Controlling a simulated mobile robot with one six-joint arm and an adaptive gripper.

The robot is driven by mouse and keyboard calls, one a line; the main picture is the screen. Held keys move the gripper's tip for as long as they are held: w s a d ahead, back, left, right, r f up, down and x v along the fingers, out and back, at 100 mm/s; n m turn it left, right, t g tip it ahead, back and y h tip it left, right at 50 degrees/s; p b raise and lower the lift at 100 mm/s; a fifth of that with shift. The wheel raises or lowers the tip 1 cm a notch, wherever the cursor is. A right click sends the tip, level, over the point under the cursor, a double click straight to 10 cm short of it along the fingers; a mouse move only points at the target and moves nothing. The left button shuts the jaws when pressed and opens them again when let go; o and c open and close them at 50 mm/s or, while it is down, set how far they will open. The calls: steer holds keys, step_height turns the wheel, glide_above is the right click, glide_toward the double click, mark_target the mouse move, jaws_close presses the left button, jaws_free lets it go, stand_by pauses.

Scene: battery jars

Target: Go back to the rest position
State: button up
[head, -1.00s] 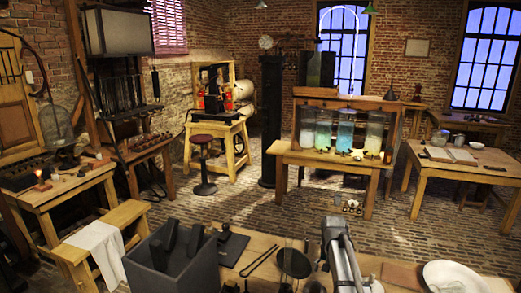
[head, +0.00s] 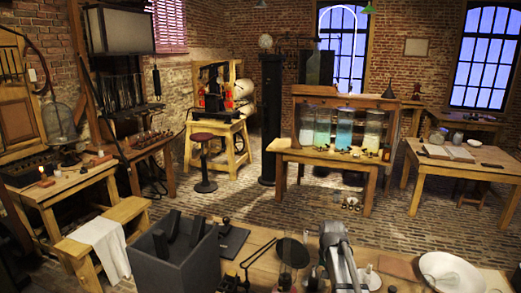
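Several glass battery jars stand in a row in a wooden frame on a bench in the middle distance. One jar holds bright blue liquid (head: 344,130), and a paler jar (head: 373,133) stands to its right. My grey arm rises over the near table at the bottom centre, far in front of the jars. My gripper cannot be made out in this view, so whether it holds anything is hidden.
The near table carries a grey open box (head: 173,270) with dark blocks, a round dark disc on a stand (head: 292,250) and a white bowl (head: 452,270). Brick floor (head: 235,205) lies open between near table and benches.

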steer(key=s+a+f+n+b, duration=0.1)
steer(key=s+a+f+b, duration=0.1)
steer(key=s+f+b, duration=0.2)
steer(key=s+a+f+n+b, duration=0.2)
steer(key=s+a+f+b, duration=0.1)
steer(key=s, duration=0.8)
steer(key=shift+s+a+f+b, duration=0.15)
steer(key=shift+f+b, duration=0.45)
steer(key=shift+f, duration=0.25)
